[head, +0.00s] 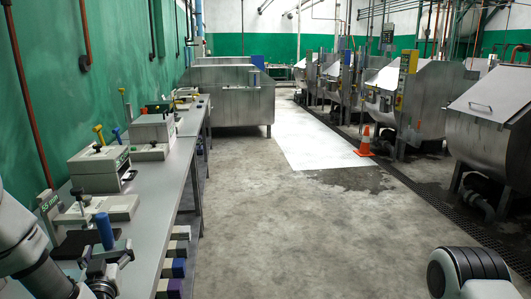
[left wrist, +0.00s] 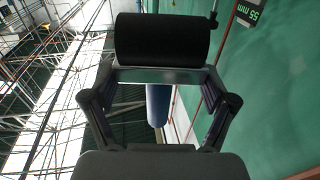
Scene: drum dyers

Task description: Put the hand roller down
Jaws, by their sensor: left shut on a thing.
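The hand roller has a blue handle (head: 104,231) and a black roller head (head: 74,244). My left gripper (head: 108,264) is shut on it, at the near left end of the grey bench. In the left wrist view, the black roller (left wrist: 163,38) lies across the top, in front of the gripper (left wrist: 158,76). The blue handle (left wrist: 157,105) points away between the fingers. The head view does not show clearly whether the roller touches the bench. My right gripper is not in view.
The grey bench (head: 176,152) runs away along the left wall. Behind the roller stand a pale flat device (head: 112,207) and a boxy device (head: 98,170). Several coloured boxes (head: 175,268) sit under the bench edge. Steel drums and an orange cone (head: 365,142) stand right; the middle floor is clear.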

